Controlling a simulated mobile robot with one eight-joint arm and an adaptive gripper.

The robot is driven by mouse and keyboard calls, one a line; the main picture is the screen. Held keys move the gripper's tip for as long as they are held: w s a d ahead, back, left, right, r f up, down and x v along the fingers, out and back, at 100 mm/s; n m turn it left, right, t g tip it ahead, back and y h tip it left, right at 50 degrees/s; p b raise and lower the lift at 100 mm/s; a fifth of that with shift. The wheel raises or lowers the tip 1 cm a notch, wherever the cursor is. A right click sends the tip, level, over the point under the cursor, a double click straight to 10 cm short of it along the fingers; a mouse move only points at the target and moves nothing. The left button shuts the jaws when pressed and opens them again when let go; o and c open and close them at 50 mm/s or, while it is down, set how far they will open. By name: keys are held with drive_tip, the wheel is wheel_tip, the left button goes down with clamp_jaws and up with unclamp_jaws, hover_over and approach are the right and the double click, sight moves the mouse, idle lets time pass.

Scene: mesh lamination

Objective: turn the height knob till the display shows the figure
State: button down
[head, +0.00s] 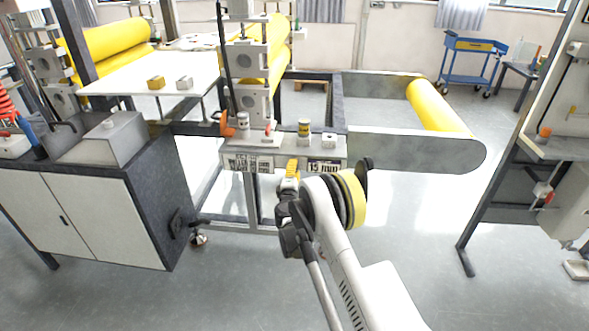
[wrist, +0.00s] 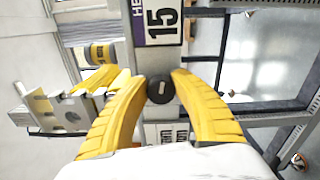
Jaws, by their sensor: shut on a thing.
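The height knob (wrist: 160,90) is a small dark round knob with a pale mark, on the front of the machine. In the wrist view my gripper (wrist: 160,86) has its yellow fingers on either side of the knob, closed on it. In the head view my gripper (head: 292,168) reaches the machine's front panel and hides the knob. A white plate (head: 323,168) right of the gripper reads "15 mm"; its "15" (wrist: 163,18) shows large in the wrist view. Another panel (head: 250,163) left of the gripper has dark characters I cannot read; it is partly hidden in the wrist view.
The grey machine ledge (head: 283,150) above the gripper carries small cylinders and a red-tipped part (head: 268,129). A cabinet (head: 90,205) stands at the left and a yellow roller (head: 440,105) at the right. The floor in front is clear.

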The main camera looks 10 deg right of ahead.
drive_tip(key=shift+m, duration=1.8)
drive_tip(key=shift+f, duration=0.1)
drive_tip(key=c, duration=1.1)
unclamp_jaws()
drive_tip(key=shift+o, duration=0.2)
drive_tip(key=v, duration=0.7)
drive_tip(key=shift+s, duration=0.2)
